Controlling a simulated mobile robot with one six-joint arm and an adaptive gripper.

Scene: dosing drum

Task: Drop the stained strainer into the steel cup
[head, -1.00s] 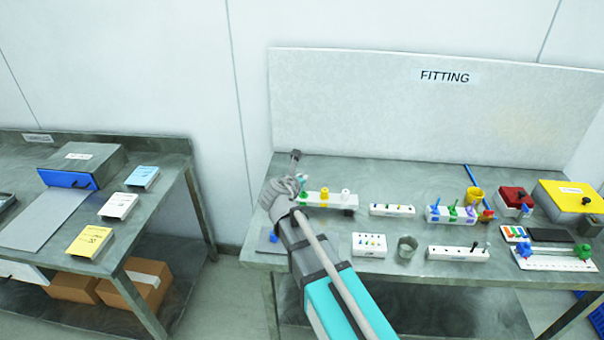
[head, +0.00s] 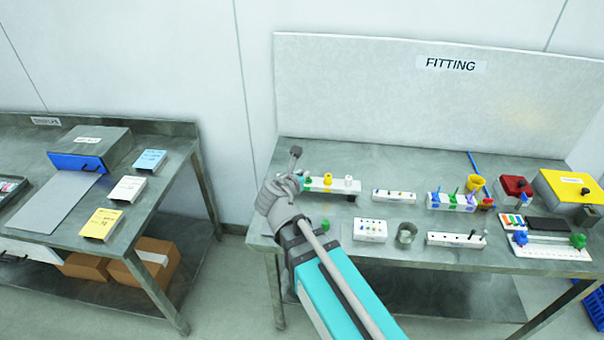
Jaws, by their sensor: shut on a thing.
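The steel cup (head: 406,233) is a small grey open cup near the front of the fitting bench, between two white blocks. My gripper (head: 293,172) is over the left end of that bench, well to the left of the cup and apart from it. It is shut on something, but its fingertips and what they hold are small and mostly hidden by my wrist. A small dark piece (head: 295,152) and a bit of teal show by the gripper's end. I cannot make out a stained strainer for certain.
A white rack (head: 330,184) with green, yellow and white pieces stands right of my gripper. White blocks (head: 370,230) and (head: 457,239) flank the cup. A yellow cup (head: 475,184), red box (head: 515,188) and yellow box (head: 570,188) stand right. A small green piece (head: 325,225) lies beside my arm.

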